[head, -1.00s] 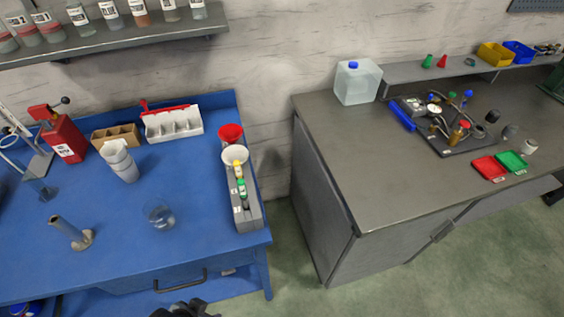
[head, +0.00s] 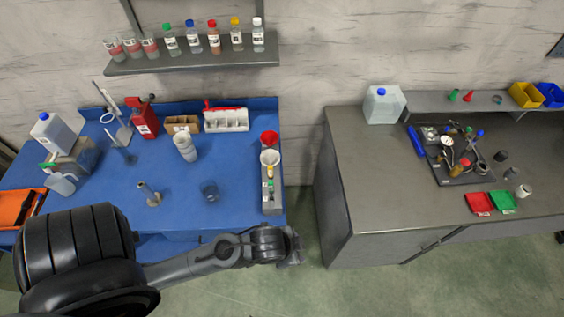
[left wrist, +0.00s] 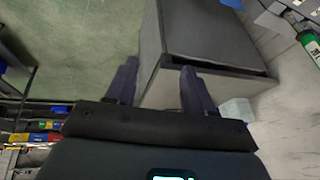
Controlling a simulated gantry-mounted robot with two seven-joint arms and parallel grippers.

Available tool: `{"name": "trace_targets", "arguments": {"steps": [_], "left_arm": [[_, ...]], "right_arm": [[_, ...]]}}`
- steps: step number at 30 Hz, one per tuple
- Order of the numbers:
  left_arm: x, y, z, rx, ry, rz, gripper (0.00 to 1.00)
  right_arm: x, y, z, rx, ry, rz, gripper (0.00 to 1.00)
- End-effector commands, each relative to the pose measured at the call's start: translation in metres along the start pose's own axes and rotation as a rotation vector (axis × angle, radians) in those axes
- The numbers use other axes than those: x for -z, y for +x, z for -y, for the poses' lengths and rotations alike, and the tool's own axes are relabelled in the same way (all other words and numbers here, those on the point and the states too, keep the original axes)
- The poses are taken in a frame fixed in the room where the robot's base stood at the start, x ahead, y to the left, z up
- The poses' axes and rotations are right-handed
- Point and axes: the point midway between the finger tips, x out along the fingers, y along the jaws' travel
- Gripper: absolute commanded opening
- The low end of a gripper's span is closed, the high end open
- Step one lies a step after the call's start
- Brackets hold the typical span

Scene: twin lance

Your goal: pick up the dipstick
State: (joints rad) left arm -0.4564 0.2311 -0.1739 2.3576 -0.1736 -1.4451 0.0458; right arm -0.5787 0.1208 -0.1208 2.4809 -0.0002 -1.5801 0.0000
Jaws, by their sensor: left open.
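I cannot pick out the dipstick for certain in either view. An upright metal tube on a round base (head: 150,193) stands on the blue bench, and a thin rod stand (head: 118,128) is at its back left. My left arm reaches in from the lower left of the head view. My left gripper (head: 292,247) is beyond the bench's front right corner, over the floor. In the left wrist view my left gripper (left wrist: 160,83) has its two fingers apart with nothing between them. My right gripper is not in view.
The blue bench (head: 110,205) holds a glass beaker (head: 209,190), white cups (head: 185,147), a red can (head: 144,122) and a grey rack (head: 271,196) with funnels. A grey cabinet (head: 350,170) stands right, across a floor gap. A bottle shelf (head: 190,60) hangs above.

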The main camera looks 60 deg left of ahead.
Motion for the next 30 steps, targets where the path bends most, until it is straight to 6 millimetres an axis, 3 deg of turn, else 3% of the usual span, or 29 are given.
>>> {"name": "trace_targets", "arguments": {"steps": [1, 4, 6, 9, 11, 14, 18, 21, 26, 30], "left_arm": [[0.026, -0.025, 0.009, 0.012, 0.070, -0.025, 0.53], [0.063, -0.032, 0.018, 0.028, 0.255, -0.086, 0.53], [0.087, -0.025, 0.032, 0.030, 0.447, -0.124, 0.53], [0.094, 0.004, 0.059, -0.005, 0.688, -0.124, 0.53], [0.087, 0.018, 0.085, -0.040, 0.798, -0.091, 0.53], [0.065, 0.029, 0.141, -0.110, 0.911, 0.001, 0.53], [0.029, 0.017, 0.218, -0.207, 0.945, 0.144, 0.53], [0.007, 0.000, 0.259, -0.262, 0.921, 0.221, 0.53], [-0.015, -0.017, 0.290, -0.315, 0.879, 0.288, 0.53], [-0.026, -0.006, 0.292, -0.332, 0.865, 0.301, 0.53]], "right_arm": [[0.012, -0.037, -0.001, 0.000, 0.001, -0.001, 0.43], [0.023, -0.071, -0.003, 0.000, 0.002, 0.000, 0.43], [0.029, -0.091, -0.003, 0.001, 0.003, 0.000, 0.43], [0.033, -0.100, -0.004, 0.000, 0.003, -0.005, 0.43], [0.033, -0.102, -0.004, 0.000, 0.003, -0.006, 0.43], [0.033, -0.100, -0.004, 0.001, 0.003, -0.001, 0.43], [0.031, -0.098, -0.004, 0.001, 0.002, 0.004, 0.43], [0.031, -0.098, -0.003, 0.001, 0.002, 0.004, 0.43], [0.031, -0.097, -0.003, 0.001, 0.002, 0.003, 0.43], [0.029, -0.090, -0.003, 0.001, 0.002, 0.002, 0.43]]}}
